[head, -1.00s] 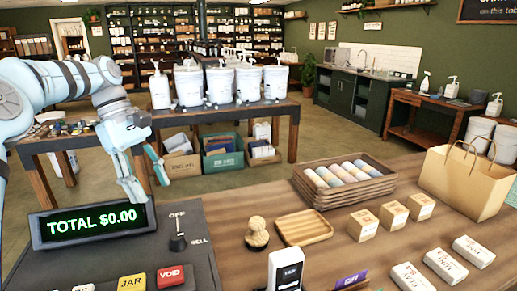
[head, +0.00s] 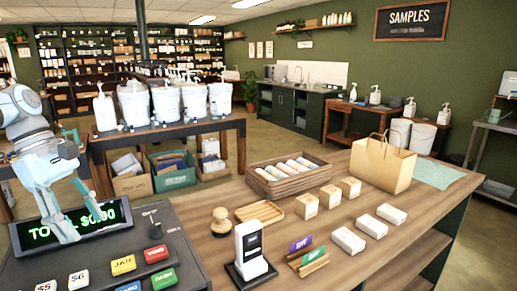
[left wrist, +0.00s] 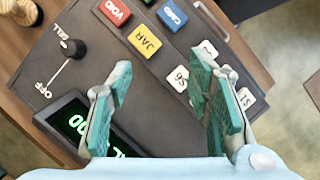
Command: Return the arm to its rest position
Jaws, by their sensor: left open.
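My left arm comes in from the left edge of the head view. My left gripper (head: 76,210) is open and empty, with its fingers pointing down. It overlaps the lit total display (head: 112,214) of the register in that view. In the left wrist view my left gripper (left wrist: 160,70) has its two teal-padded fingers spread wide over the dark register top (left wrist: 155,100), with nothing between them. The display (left wrist: 75,118) is partly hidden behind one finger there. I cannot tell whether the fingers touch the register. My right gripper is not in view.
The register has coloured keys (head: 123,265) and a sell/off switch (head: 154,230). The wooden counter (head: 340,205) holds a card reader (head: 252,250), a crate of rolls (head: 262,185), small boxes and a paper bag (head: 382,165). White pump buckets (head: 167,104) stand on a table behind.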

